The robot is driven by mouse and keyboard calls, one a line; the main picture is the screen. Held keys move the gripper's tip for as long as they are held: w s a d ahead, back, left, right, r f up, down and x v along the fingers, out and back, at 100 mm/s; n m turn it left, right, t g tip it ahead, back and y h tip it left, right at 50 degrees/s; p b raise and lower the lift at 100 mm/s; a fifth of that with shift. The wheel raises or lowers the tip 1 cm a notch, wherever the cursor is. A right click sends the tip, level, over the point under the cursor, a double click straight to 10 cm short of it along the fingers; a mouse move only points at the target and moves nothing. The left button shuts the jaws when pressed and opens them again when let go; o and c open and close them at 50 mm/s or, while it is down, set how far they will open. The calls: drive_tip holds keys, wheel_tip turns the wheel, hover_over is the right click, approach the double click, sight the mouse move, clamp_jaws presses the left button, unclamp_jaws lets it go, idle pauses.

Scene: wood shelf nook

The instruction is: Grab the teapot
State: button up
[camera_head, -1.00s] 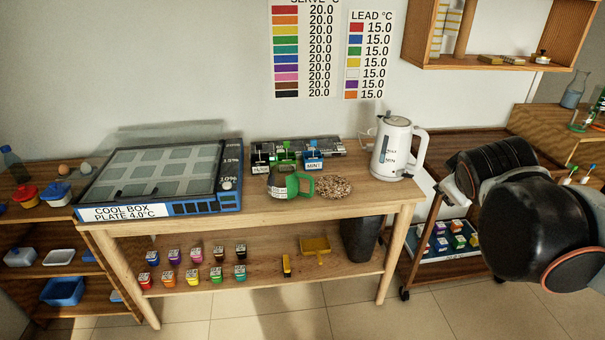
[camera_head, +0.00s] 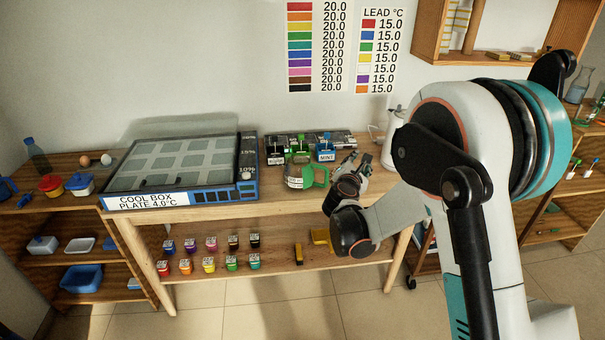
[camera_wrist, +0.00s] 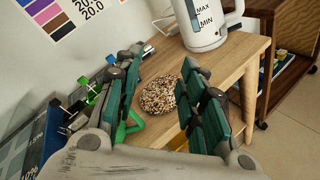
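In the wrist view only part of the green handle (camera_wrist: 131,127) shows, beside the left finger, and the finger hides the rest. My gripper (camera_head: 357,163) is just right of the teapot, above the table. In the wrist view my gripper (camera_wrist: 162,62) has its fingers spread wide, with nothing held between them.
A speckled round mat (camera_wrist: 158,95) lies on the table beyond the fingers. The white kettle (camera_wrist: 206,25) stands behind it, partly hidden by my arm in the head view. The cool box (camera_head: 180,175) is left of the teapot.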

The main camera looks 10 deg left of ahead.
drive_tip(key=a+f+n+t+y, duration=0.1)
drive_tip(key=a+f+n+t, duration=0.1)
drive_tip(key=a+f+n, duration=0.5)
drive_tip(key=n+y, duration=0.1)
drive_tip(key=n, duration=0.1)
approach(326, 179)
drive_tip(key=w, duration=0.2)
drive_tip(key=w+b, duration=0.1)
drive_tip(key=w, duration=0.2)
drive_tip(key=shift+w+d+r+b, duration=0.2)
drive_tip(key=shift+w+d+b, duration=0.1)
drive_tip(key=shift+d, duration=0.1)
drive_tip(key=w, duration=0.1)
drive_tip(key=w+b, duration=0.1)
drive_tip(key=w, duration=0.1)
drive_tip(key=w+b, duration=0.1)
drive_tip(key=shift+w+a+f, duration=0.1)
drive_tip(key=shift+w+f, duration=0.25)
drive_tip(key=shift+f, duration=0.05)
drive_tip(key=shift+w+r, duration=0.15)
drive_tip(key=shift+w, duration=0.15)
drive_tip(key=shift+c, duration=0.6)
clamp_jaws()
